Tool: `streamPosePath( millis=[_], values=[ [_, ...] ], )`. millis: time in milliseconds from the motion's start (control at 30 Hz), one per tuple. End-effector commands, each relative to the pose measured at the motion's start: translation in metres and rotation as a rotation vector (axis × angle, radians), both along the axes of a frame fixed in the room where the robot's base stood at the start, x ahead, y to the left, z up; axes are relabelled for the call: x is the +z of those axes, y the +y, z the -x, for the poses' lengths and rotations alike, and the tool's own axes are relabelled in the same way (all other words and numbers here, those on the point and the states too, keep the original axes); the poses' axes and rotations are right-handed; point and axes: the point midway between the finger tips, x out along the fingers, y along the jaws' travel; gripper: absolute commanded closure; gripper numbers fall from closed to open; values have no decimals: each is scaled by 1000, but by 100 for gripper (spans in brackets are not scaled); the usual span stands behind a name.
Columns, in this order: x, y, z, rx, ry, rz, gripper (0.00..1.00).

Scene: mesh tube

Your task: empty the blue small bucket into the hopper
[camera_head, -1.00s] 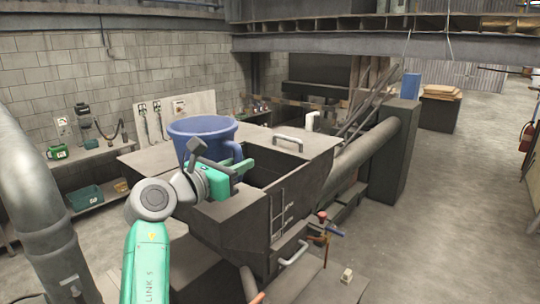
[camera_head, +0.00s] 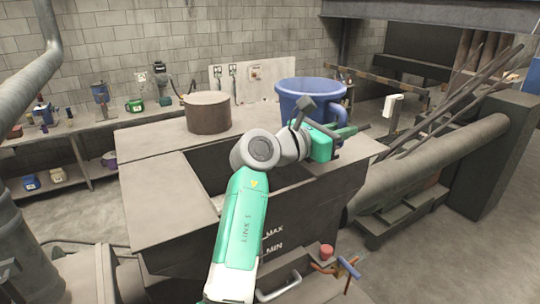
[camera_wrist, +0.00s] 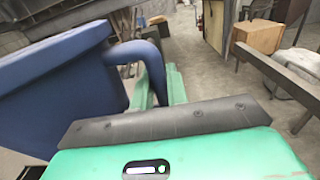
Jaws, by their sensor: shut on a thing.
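The blue bucket (camera_head: 312,98) is upright in the head view, over the back right part of the hopper (camera_head: 165,205). My gripper (camera_head: 345,132) is shut on the bucket's side handle, at the right of the bucket. In the wrist view the bucket (camera_wrist: 50,90) fills the left side, and its curved handle reaches to the green fingers (camera_wrist: 165,88). The hopper has a dark open mouth (camera_head: 210,165) left of the bucket, partly hidden behind my arm. MAX and MIN marks show on its front. The bucket's contents cannot be seen.
A brown round drum (camera_head: 208,113) stands on the hopper's back left top. A thick pipe (camera_head: 440,160) runs off to the right. A red knob (camera_head: 326,250) and blue-handled valve (camera_head: 348,268) are at the front. A bench (camera_head: 75,125) with small items stands along the wall.

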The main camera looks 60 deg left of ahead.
Motion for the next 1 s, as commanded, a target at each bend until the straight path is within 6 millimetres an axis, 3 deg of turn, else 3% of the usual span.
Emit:
streamPosePath(
  millis=[533,1000],
  values=[
    [4,1,1,0,-26,14,100],
    [16,8,12,0,-227,153,100]
  ],
)
